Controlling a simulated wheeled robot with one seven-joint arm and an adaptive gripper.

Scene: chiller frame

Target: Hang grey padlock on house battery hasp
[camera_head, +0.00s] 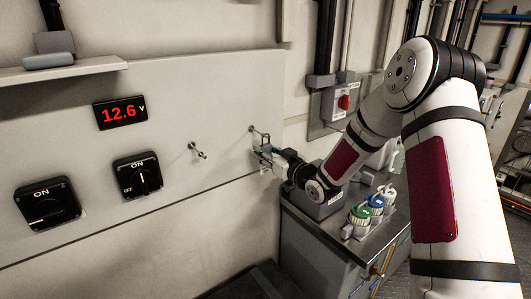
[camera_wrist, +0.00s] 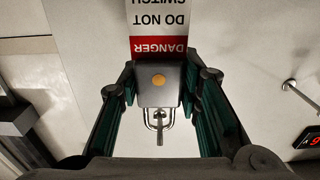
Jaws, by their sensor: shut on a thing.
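My gripper (camera_head: 268,158) is at the wall panel, shut on the grey padlock. In the wrist view the padlock (camera_wrist: 158,92) is a dark grey block with an orange dot, between the green finger pads of my gripper (camera_wrist: 158,80). Its metal shackle (camera_wrist: 149,118) points down in that picture. A metal peg (camera_wrist: 159,138) shows at the shackle's loop; I cannot tell whether it passes through. In the head view a peg-like fitting (camera_head: 252,129) stands right by the gripper. A second fitting (camera_head: 197,150) is further left, also in the wrist view (camera_wrist: 290,86).
A red, white and black danger tag (camera_wrist: 159,30) shows upside down beyond the padlock. Left on the panel are two black rotary switches (camera_head: 137,175) (camera_head: 47,203) and a 12.6 V display (camera_head: 120,112). A bench (camera_head: 335,232) with coloured-cap bottles (camera_head: 361,213) stands below right.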

